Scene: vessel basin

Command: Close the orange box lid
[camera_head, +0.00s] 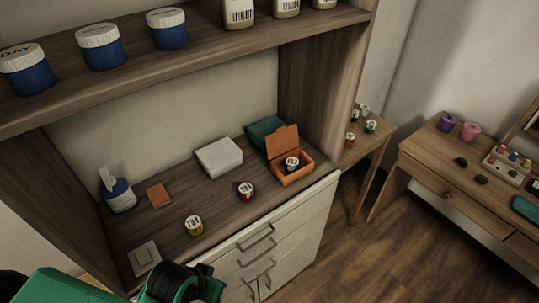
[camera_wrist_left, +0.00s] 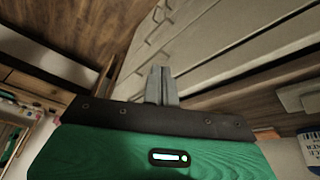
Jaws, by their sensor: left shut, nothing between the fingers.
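The orange box (camera_head: 292,172) stands on the cabinet counter near its right end, in the head view. Its lid (camera_head: 283,140) is raised upright at the back, so the box is open. A small jar with a white lid (camera_head: 291,163) sits inside the box. My left arm comes in at the lower left of the head view, well away from the box; its fingers are not clear there. In the left wrist view my left gripper (camera_wrist_left: 162,82) is shut and empty, in front of the drawer fronts. My right gripper is not in view.
The counter's front edge is left of and below the orange box.

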